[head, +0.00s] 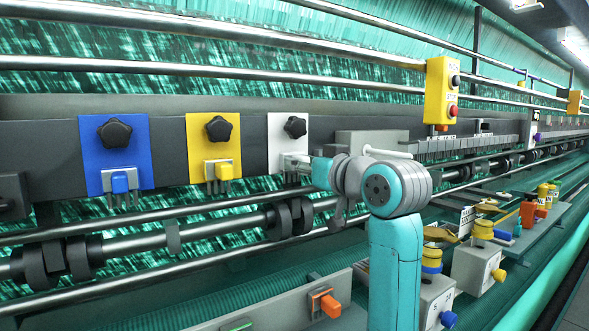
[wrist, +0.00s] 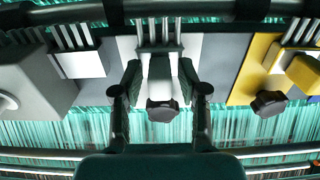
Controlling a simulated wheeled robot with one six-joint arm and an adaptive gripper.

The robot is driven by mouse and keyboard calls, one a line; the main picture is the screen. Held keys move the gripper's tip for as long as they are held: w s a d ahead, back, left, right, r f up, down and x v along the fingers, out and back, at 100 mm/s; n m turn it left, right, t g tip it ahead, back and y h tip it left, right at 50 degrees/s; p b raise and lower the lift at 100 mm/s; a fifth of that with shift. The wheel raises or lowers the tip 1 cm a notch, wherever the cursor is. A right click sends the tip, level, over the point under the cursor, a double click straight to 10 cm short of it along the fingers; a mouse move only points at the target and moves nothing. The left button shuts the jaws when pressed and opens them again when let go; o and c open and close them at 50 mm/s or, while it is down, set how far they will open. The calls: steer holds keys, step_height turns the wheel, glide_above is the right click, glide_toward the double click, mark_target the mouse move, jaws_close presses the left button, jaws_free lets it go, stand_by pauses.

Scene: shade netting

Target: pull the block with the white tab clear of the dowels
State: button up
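The white plate (head: 285,133) carries a black star knob (head: 295,127), with the block below it mostly hidden by my gripper in the head view. In the wrist view, which looks upside down, the white tab (wrist: 160,73) sits on its pale block (wrist: 157,50), with several dowels (wrist: 158,28) running from the block to the picture's top. My gripper (wrist: 160,78) is open, one dark finger on each side of the tab. Small gaps seem to show between fingers and tab; contact deeper in is unclear. The black knob (wrist: 163,110) also shows between the fingers.
A yellow plate (head: 200,150) with a yellow-tabbed block (head: 223,170) and a blue plate (head: 92,170) stand left in the head view. A grey box (head: 372,141) is close on the right. Rollers and steel bars (head: 180,215) run below.

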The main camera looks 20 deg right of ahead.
jaws_close()
steer(key=shift+v, duration=0.85)
steer(key=shift+v, duration=1.5)
steer(key=shift+v, duration=2)
